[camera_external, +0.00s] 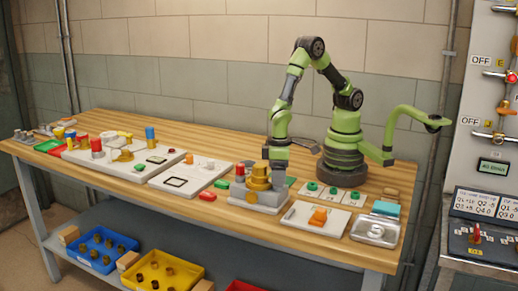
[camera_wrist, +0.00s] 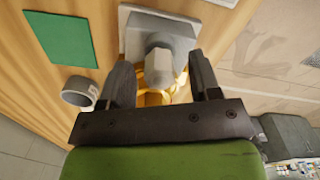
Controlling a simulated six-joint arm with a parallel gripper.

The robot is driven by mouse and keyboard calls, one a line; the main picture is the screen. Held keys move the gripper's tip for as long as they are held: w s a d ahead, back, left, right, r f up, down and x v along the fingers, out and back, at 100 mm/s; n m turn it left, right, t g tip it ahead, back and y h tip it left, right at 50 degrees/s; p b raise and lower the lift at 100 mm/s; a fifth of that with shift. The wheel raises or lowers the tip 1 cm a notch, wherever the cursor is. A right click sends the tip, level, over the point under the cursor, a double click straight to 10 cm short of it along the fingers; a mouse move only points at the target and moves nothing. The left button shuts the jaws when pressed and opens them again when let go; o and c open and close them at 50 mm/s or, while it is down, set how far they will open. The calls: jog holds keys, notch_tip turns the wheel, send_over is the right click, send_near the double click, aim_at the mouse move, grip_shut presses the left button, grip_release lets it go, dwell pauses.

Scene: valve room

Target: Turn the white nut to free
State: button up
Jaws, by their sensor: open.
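In the wrist view a pale, whitish faceted piece (camera_wrist: 158,70), which looks like the white nut, sits on a grey fitting (camera_wrist: 162,28). Yellow-gold metal shows below and around it. My gripper (camera_wrist: 160,63) is open, with one finger on each side of the pale piece and a visible gap at both sides. In the external view my gripper (camera_external: 275,166) points down just right of the brass valve (camera_external: 258,180), which stands on a light base block (camera_external: 256,200). The white nut cannot be made out there.
A red-topped fitting (camera_external: 240,172) stands left of the brass valve. A white plate with an orange block (camera_external: 318,216) and a metal tray (camera_external: 375,231) lie to the right. A grey ring (camera_wrist: 79,92) and green mat (camera_wrist: 60,38) lie left in the wrist view.

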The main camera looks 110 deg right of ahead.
jog(key=shift+f, duration=0.1)
jog(key=c, duration=0.9)
jog(key=shift+n, duration=0.5)
jog(key=n, duration=1.2)
jog(key=shift+n, duration=1.9)
